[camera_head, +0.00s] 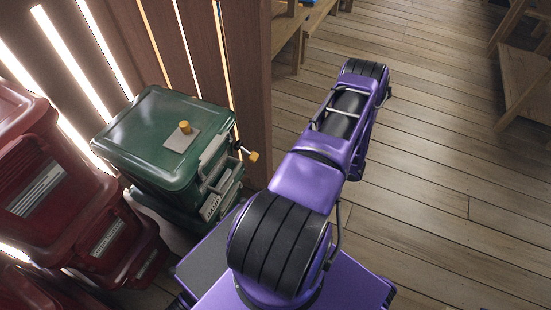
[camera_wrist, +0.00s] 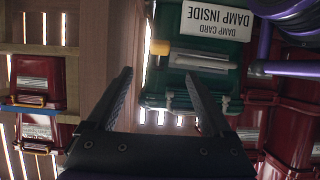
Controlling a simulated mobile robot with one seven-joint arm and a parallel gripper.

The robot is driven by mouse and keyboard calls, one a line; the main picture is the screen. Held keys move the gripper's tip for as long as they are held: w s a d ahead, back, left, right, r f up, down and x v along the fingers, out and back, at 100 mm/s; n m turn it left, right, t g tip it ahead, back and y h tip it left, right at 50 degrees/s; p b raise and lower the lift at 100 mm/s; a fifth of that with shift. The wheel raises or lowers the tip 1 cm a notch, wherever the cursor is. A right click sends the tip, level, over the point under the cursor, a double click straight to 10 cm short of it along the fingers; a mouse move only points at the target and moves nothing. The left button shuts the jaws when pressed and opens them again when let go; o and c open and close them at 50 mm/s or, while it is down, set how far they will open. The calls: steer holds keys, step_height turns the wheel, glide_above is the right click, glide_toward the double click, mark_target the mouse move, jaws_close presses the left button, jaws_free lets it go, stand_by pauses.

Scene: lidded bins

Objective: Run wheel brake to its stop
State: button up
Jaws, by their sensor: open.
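A green lidded bin (camera_head: 165,140) stands left of my arm in the head view. A dark lever with a yellow tip (camera_head: 252,156) sticks out from its right side; it may be the wheel brake, though I cannot tell for sure. A yellow knob (camera_head: 185,127) stands on a grey plate on the lid. In the wrist view the green bin (camera_wrist: 151,88) appears upside down, with a yellow piece (camera_wrist: 159,47) at its left edge. My gripper (camera_wrist: 160,78) is open and empty, its fingers apart and below the yellow piece in the picture. The head view does not show the fingers clearly.
Dark red bins (camera_head: 60,180) are stacked left of the green bin. A slatted wooden wall (camera_head: 160,45) stands behind them, its end post beside the lever. Wooden shelving (camera_head: 525,85) is at the right. The plank floor (camera_head: 440,150) right of my arm is clear.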

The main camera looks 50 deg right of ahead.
steer(key=shift+v, duration=1.25)
